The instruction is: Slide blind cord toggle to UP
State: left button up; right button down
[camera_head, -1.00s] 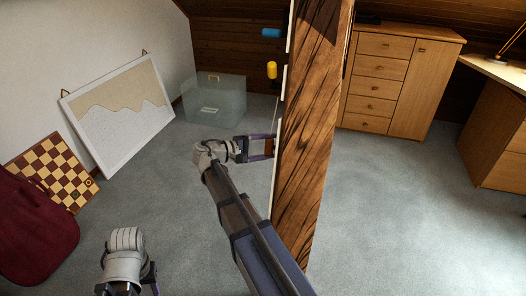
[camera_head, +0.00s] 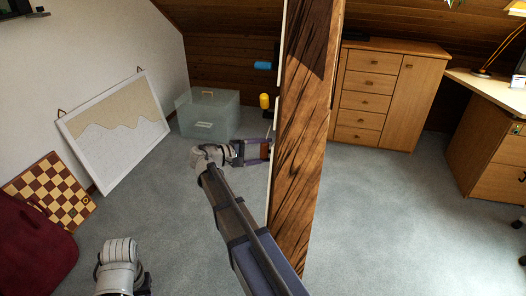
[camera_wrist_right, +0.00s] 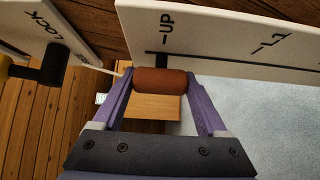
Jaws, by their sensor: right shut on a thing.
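The toggle is a reddish-brown cylinder (camera_wrist_right: 160,81) on a pale cord beside a white board (camera_wrist_right: 225,35). My right gripper (camera_head: 257,150) is shut on it, one finger at each end. In the right wrist view, my right gripper (camera_wrist_right: 160,83) holds the toggle close to the board's edge, level with or very near the mark by the printed "UP". Another mark with lettering, cut off or unclear, lies further right on the board. My left gripper (camera_head: 123,284) is at the bottom left, well away from the cord; its fingers are mostly out of frame.
A timber post (camera_head: 303,140) stands right beside my right gripper. Above it are a yellow knob (camera_head: 264,101) and a blue knob (camera_head: 263,65). A "LOCK" plate (camera_wrist_right: 50,38) is close by in the wrist view. A clear box (camera_head: 208,113) stands behind on open carpet.

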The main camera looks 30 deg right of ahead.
grip_release()
jog(key=shift+w+r, duration=0.15)
jog(key=shift+r, duration=0.1)
jog(key=p+v, duration=0.1)
jog(key=v, duration=0.6)
jog(key=shift+a+p, duration=0.3)
jog(key=shift+a, duration=0.05)
jog(key=shift+r, duration=0.1)
jog(key=s+a+r+n+y+p, duration=0.1)
jog(key=s+a+y+p, duration=0.3)
jog(key=a, duration=0.6)
jog(key=s+a+r+t+y+p, duration=0.1)
jog(key=s+a+r+y+p, duration=0.1)
jog(key=s+a+y+p, duration=0.3)
jog(key=s+a+r+n+y+p, duration=0.1)
jog(key=s+a+y+p, duration=0.4)
jog(key=s+a+p, duration=0.6)
jog(key=a+p, duration=0.2)
jog(key=a, duration=0.3)
jog(key=shift+a+r+n, duration=0.3)
jog(key=shift+a+r, duration=0.05)
